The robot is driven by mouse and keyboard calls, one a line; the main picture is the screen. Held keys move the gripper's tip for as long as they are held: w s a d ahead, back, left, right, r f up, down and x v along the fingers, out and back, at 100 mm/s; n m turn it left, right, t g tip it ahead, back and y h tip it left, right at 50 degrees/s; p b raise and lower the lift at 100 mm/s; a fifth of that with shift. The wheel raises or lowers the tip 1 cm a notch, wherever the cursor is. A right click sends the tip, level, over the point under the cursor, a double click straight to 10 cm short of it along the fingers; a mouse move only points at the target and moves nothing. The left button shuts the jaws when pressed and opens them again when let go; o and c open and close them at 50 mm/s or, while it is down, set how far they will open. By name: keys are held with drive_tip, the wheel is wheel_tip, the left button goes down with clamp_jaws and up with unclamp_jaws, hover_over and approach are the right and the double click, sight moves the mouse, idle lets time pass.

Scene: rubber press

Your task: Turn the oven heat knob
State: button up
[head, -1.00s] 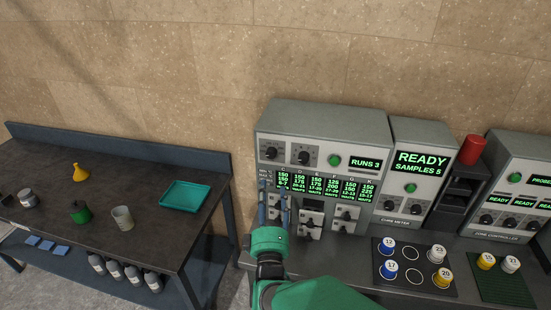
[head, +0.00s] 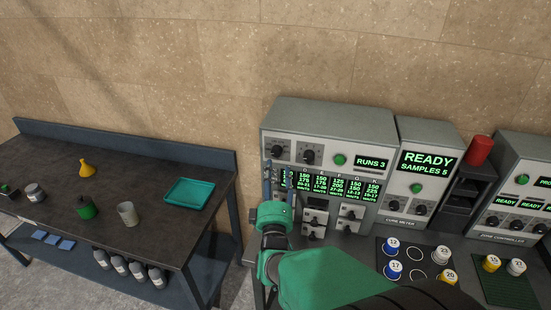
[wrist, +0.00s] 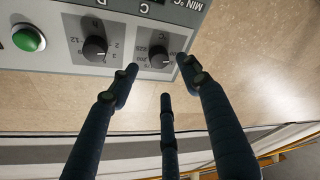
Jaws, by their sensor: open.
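The oven control unit is a grey box (head: 330,132) against the wall with two dark round knobs on its upper face. The left one, the heat knob (head: 277,151), shows in the wrist view (wrist: 158,58) beside a scale with numbers around 200. The other knob (head: 308,155) is in the wrist view (wrist: 95,47) too, with small digits around it. My gripper (head: 279,172) is open and empty. In the wrist view its fingers (wrist: 160,74) spread around the area just in front of the heat knob, apparently not touching it.
A green button (head: 339,160) and a RUNS 3 display sit right of the knobs. Below are lit readouts and small switch panels (head: 350,214). The cure meter (head: 425,170) stands to the right. A dark table (head: 110,205) with a teal tray (head: 189,193) stands left.

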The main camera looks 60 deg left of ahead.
sight(275, 154)
drive_tip(key=shift+x, duration=3.45)
drive_tip(key=c, duration=1.1)
